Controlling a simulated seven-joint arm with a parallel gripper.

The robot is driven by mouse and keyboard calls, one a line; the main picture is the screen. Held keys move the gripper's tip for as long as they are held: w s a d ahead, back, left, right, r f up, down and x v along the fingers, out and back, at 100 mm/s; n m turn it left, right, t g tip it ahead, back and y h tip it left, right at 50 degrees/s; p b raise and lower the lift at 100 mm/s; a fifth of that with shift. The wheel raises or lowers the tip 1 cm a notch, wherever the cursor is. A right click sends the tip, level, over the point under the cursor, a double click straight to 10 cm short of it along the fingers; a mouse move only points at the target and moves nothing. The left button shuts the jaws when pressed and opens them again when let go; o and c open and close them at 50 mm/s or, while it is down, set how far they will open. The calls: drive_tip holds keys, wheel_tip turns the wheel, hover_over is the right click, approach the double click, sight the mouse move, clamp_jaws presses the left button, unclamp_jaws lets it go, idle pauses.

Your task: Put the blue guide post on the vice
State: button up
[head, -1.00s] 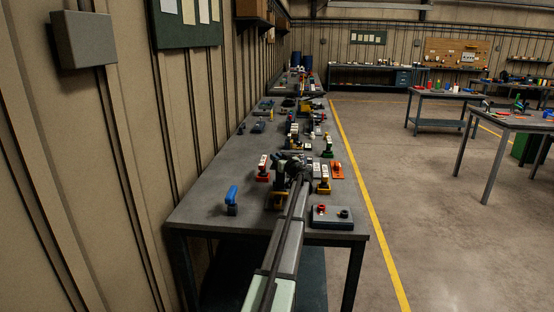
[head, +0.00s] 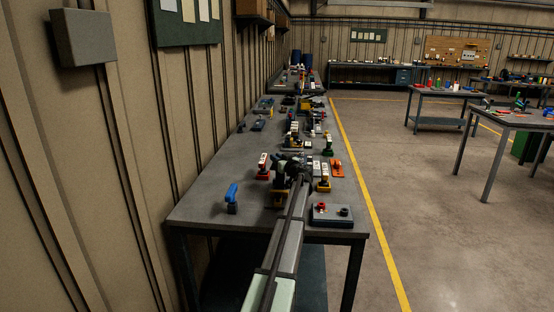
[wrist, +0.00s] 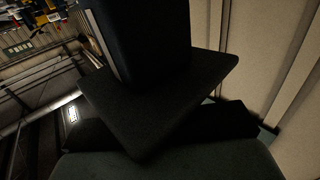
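A blue-topped upright piece with a dark lower part (head: 231,198) stands alone at the bench's near left; it may be the blue guide post, but I cannot be sure. My gripper (head: 296,166) is over the middle of the near bench, to the right of that piece and apart from it. Its fingers are too small and dark in the head view to read. The wrist view is filled by a dark block on a flat dark plate (wrist: 150,100), close to the camera; I cannot tell whether it is held. I cannot pick out the vice with certainty.
On the grey bench (head: 200,180), a box with a red and a dark knob (head: 331,214) sits at the near right corner. Red-based (head: 263,166), yellow-based (head: 324,180) and orange (head: 337,168) items stand close around my gripper. The bench's left side is mostly clear.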

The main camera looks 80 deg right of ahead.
drive_tip(key=o, duration=0.5)
drive_tip(key=shift+a, duration=0.1)
drive_tip(key=v, duration=1.3)
drive_tip(key=shift+s+a, duration=0.2)
drive_tip(key=shift+s, duration=0.05)
